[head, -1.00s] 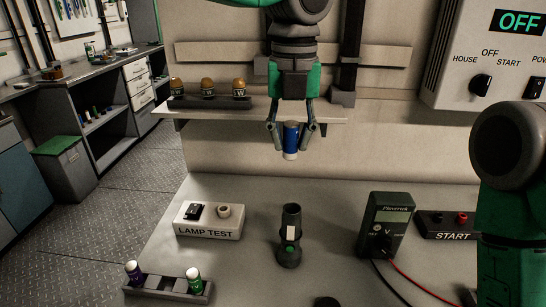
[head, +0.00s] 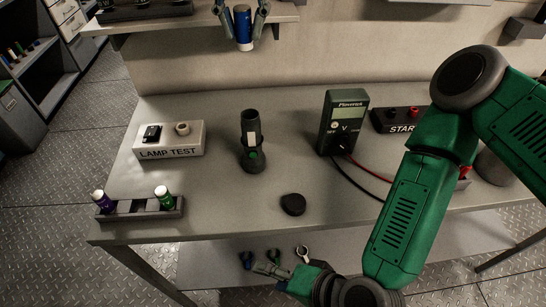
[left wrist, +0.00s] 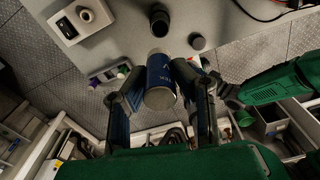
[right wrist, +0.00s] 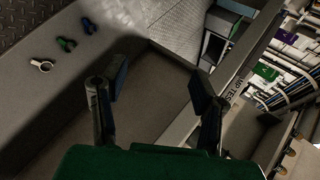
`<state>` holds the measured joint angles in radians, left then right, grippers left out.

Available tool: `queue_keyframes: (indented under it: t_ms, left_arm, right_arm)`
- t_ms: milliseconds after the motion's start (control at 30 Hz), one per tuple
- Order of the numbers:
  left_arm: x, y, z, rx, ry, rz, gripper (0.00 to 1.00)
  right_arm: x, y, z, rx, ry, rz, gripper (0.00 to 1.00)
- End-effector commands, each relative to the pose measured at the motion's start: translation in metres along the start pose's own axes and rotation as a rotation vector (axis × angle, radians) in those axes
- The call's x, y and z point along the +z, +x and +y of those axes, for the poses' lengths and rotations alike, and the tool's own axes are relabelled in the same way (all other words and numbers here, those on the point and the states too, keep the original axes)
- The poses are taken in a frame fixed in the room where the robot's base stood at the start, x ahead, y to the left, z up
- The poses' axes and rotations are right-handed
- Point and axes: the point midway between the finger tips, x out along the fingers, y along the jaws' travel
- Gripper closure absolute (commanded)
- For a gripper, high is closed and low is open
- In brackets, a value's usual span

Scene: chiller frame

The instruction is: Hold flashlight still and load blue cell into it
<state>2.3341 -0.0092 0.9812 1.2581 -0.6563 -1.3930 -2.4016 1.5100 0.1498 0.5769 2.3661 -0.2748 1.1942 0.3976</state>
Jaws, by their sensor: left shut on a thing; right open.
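The blue cell (head: 243,28) is upright between the fingers of my left gripper (head: 241,14), which is shut on it. The cell also fills the middle of the left wrist view (left wrist: 161,82). The dark flashlight (head: 252,143) stands upright on the bench, with a white label and a green button; nothing holds it. A round black cap (head: 293,204) lies on the bench in front of it. My right gripper (head: 268,269) is low before the bench's front edge; its fingers are open and empty in the right wrist view (right wrist: 158,85).
The lamp test box (head: 170,139) is left of the flashlight; the meter (head: 343,122) with its leads is right. A rack (head: 140,208) with a purple and a green cell is front left. Small tools (right wrist: 66,44) lie below the bench top.

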Motion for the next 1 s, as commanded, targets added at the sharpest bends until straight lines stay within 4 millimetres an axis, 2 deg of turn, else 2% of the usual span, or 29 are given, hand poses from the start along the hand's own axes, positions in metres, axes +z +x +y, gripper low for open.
queue_keyframes:
  t_ms: [33, 100, 200, 300, 500, 700, 867, 1000]
  left_arm:
    - [0.000, 0.000, 0.000, 0.000, 0.000, 0.000, 1.00]
    - [0.000, 0.000, 0.000, 0.000, 0.000, 0.000, 1.00]
    - [0.000, 0.000, 0.000, 0.000, -0.001, 0.000, 1.00]
    - [0.000, 0.000, 0.000, 0.000, -0.001, 0.000, 1.00]
    - [0.000, 0.000, 0.000, 0.000, -0.001, -0.001, 1.00]
    - [0.000, 0.000, 0.000, 0.000, -0.001, -0.001, 1.00]
    - [0.000, 0.000, 0.000, 0.000, -0.001, 0.000, 1.00]
    - [0.000, 0.000, 0.000, 0.000, -0.001, -0.001, 1.00]
  right_arm:
    - [-0.004, 0.005, -0.028, -0.089, 0.098, 0.038, 0.45]
    - [-0.016, 0.007, -0.068, -0.224, 0.254, 0.097, 0.45]
    - [-0.045, -0.002, -0.118, -0.425, 0.538, 0.179, 0.45]
    - [-0.071, -0.017, -0.146, -0.585, 0.815, 0.210, 0.45]
    - [-0.104, -0.045, -0.171, -0.833, 1.278, 0.170, 0.45]
    - [-0.122, -0.065, -0.180, -1.006, 1.587, 0.083, 0.45]
    - [-0.129, -0.073, -0.183, -1.075, 1.701, 0.036, 0.45]
    - [-0.135, -0.070, -0.187, -1.092, 1.723, 0.025, 0.45]
